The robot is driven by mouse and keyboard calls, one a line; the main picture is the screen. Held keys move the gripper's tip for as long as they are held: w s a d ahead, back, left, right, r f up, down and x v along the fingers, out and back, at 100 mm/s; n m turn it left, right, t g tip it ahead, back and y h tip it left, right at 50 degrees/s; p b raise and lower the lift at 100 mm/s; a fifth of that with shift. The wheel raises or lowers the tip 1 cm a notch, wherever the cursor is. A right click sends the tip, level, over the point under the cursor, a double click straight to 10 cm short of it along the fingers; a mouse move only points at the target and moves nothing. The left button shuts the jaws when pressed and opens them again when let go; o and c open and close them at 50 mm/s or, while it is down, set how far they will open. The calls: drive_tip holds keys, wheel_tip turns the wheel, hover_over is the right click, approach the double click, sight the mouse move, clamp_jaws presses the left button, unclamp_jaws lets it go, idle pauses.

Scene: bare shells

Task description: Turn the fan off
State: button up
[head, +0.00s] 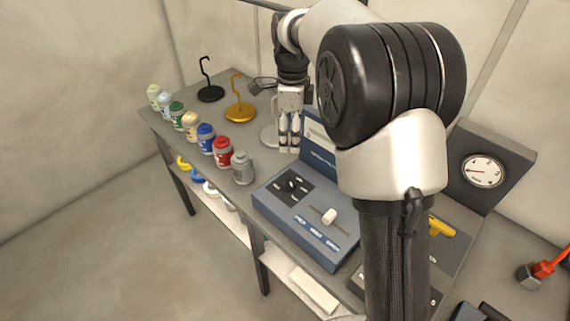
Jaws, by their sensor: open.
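No fan that I can make out shows in the head view. A blue-grey control box (274,212) sits on the workbench, with a black rotary knob (291,185) on a dark square plate and a white slider handle (330,216). A row of small blue labels runs along its front; I cannot read them. Its upright back panel (318,143) is partly hidden behind my arm. My gripper (289,150) points down, open and empty, above the bench behind the knob and apart from it.
Several capped bottles, including a red one (222,153), line the bench's left edge. A black hook stand (210,92) and yellow hook stand (239,111) stand behind them. A gauge panel (490,150) and yellow handle (440,227) are at right. My arm hides the middle right.

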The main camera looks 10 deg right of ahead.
sight(290, 182)
wheel_tip(290, 182, down, 17)
drive_tip(key=b, duration=0.5)
drive_tip(key=shift+s, duration=0.15)
drive_tip(key=shift+c, duration=0.3)
drive_tip(key=c, duration=1)
